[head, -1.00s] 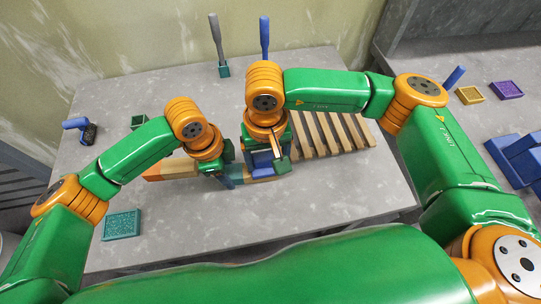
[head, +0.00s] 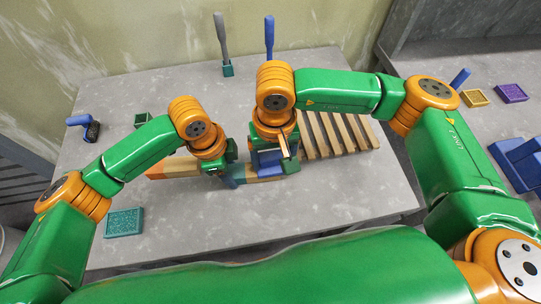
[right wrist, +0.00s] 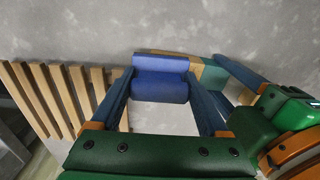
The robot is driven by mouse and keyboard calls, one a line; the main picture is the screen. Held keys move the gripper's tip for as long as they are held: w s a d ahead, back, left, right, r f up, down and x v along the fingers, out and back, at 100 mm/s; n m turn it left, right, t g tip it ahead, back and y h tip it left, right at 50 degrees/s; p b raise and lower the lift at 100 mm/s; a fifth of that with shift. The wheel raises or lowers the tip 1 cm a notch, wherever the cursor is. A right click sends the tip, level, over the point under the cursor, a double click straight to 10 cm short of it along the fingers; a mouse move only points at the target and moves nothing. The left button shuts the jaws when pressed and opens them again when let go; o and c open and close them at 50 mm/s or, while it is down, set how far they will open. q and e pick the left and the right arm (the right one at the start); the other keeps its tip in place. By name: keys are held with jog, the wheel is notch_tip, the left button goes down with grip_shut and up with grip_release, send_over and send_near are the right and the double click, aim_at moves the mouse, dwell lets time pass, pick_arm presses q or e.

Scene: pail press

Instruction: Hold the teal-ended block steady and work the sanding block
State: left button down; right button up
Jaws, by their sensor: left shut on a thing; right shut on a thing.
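A long wooden block (head: 180,167) with coloured sections lies on the table; its orange end is at the left. A teal section shows between my grippers, also in the right wrist view (right wrist: 214,75). My left gripper (head: 228,177) is shut on this block near the teal section; its fingers hide part of it. My right gripper (head: 270,165) is shut on the blue sanding block (right wrist: 160,78), which sits between its two fingers. The sanding block is beside the block's tan part; whether they touch is unclear.
A row of wooden slats (head: 335,133) lies right of my right gripper. A teal tray (head: 124,222) is at the front left. A grey-handled tool (head: 220,35) and a blue-handled tool (head: 269,35) stand at the back. The table's front right is clear.

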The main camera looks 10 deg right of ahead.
jog(key=shift+f, duration=0.1)
jog(key=shift+a, duration=0.65)
jog(key=shift+w+a, duration=0.1)
jog(key=shift+a, duration=0.2)
jog(key=shift+d, duration=1.05)
notch_tip(320, 180, up, 4)
jog(key=shift+r, duration=0.1)
